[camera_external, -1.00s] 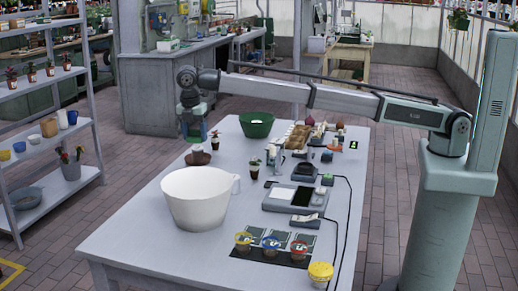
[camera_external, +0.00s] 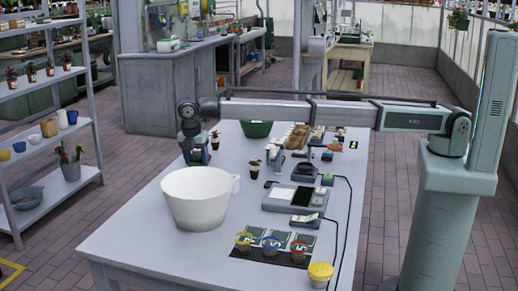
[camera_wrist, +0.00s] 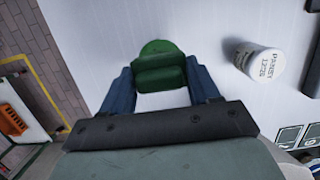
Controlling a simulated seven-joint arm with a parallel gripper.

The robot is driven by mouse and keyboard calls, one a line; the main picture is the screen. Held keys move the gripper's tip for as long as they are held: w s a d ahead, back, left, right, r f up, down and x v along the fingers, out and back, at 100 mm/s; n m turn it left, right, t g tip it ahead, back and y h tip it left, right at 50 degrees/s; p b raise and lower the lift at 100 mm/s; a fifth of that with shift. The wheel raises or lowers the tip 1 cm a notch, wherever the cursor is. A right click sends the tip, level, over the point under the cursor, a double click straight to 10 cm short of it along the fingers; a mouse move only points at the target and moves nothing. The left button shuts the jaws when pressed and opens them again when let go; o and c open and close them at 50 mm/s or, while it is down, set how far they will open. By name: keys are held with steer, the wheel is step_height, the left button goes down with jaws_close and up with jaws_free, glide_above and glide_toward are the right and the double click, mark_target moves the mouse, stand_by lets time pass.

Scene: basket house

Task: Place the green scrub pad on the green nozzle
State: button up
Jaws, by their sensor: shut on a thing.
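My gripper (camera_external: 197,158) is low over the far left side of the table, behind the white tub. In the wrist view its blue fingers (camera_wrist: 160,70) are closed on the two sides of a dark green block (camera_wrist: 160,78), which looks like the green scrub pad. A rounder, brighter green shape (camera_wrist: 160,47) shows just past the block. I cannot tell whether it is the green nozzle or part of the held thing, or whether the two touch. In the external view the held thing is too small to make out.
The large white tub (camera_external: 194,200) stands in front of my gripper. A white labelled cup (camera_wrist: 258,60) is to the right in the wrist view. The table edge is close on the left.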

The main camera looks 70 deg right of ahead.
steer(key=shift+f, duration=0.25)
steer(key=shift+f, duration=0.15)
steer(key=o, duration=1.1)
steer(key=v, duration=1.2)
